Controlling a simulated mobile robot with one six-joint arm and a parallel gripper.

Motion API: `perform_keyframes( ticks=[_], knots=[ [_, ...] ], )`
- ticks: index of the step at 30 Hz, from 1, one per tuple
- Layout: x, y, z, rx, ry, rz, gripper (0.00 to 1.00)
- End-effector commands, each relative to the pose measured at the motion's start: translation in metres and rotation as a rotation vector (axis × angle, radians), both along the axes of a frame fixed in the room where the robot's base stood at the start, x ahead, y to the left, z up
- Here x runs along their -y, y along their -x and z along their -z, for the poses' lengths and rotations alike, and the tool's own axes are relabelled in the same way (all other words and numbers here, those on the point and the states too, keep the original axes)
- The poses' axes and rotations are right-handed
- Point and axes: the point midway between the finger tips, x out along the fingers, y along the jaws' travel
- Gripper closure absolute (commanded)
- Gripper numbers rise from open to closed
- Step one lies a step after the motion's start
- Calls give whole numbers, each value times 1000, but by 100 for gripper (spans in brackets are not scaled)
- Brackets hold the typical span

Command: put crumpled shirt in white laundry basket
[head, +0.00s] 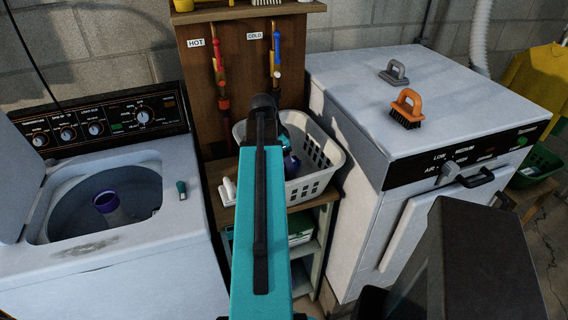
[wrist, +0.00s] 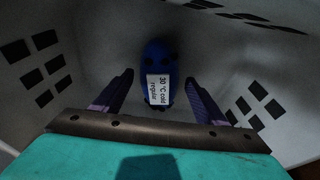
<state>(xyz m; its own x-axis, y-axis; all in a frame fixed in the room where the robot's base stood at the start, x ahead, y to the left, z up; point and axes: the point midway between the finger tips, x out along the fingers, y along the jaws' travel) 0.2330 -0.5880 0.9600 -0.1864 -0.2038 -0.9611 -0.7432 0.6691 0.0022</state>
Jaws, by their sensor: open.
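The white laundry basket (head: 318,166) stands on a wooden shelf between the two machines; its slotted walls surround the wrist view (wrist: 85,60). A blue bundle with a white care label reading "30 °C cold regular", which looks like the crumpled shirt (wrist: 157,60), lies at the basket's bottom. My gripper (wrist: 160,79) is down inside the basket with its fingers open, one on each side of the bundle in the picture. I cannot tell whether they touch it. In the head view, my teal arm hides much of the basket's inside.
An open washing machine (head: 190,235) with a purple agitator is left. A white dryer (head: 350,75) with an orange brush (head: 406,108) and grey brush (head: 394,72) on top is right. A yellow cloth (head: 535,80) hangs far right, above a green basket (head: 540,165).

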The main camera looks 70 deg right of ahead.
Motion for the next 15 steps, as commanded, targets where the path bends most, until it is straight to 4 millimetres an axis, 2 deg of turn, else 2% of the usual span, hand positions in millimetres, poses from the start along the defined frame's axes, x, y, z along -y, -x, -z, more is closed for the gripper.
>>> perform_keyframes(
  ticks=[8,15],
  knots=[
    [-1,-1,-6,0,1,0,33],
    [-4,-5,-23,1,2,-2,33]
  ],
)
